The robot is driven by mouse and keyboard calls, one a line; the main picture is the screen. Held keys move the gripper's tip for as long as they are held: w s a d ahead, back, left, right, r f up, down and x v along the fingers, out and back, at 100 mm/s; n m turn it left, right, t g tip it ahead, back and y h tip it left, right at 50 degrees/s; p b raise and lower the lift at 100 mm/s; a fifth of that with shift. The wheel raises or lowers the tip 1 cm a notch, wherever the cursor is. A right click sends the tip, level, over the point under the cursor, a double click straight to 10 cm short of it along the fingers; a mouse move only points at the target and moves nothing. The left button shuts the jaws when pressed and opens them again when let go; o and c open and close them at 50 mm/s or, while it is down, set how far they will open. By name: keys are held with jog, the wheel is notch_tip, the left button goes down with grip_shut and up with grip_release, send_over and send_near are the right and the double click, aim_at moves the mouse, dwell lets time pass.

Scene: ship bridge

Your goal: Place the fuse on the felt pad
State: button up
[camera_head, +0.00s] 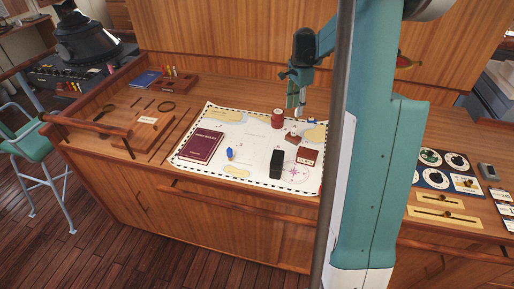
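My gripper (297,106) points down above the far right part of the chart. A small pale piece shows at its fingertips, but it is too small to tell whether that is a held fuse or part of the fingers. A flat dark red square with a white label (307,156) lies on the chart's right side, nearer than my gripper; it may be the felt pad, but I cannot read the label. A small reddish item (292,137) lies just below my gripper in the picture. No fuse can be made out for certain.
The chart (255,146) also bears a dark red book (201,146), a small blue item (230,153), an upright black block (277,163) and a red cylinder (277,118). My own arm and a grey pole (338,140) hide the counter's right-middle part.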

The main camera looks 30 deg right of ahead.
jog(key=s+a+r+n+t, duration=0.1)
jog(key=s+a+r+n, duration=0.25)
jog(key=a, duration=0.45)
jog(key=s+a+r+n+t, duration=0.1)
jog(key=s+a+r+n, duration=0.2)
jog(key=a+r, duration=0.35)
jog(key=s+a+r+n+t, duration=0.1)
jog(key=s+a+r+n, duration=0.2)
jog(key=a, duration=0.6)
jog(key=s+a+f+n+t, duration=0.2)
jog(key=s+a+n+t, duration=0.2)
jog(key=s+a+n, duration=0.6)
jog(key=shift+s+a+f, duration=0.15)
jog(key=shift+s+a, duration=4.05)
jog(key=shift+s, duration=0.35)
jog(key=shift+f+n, duration=0.15)
jog(key=shift+n, duration=0.1)
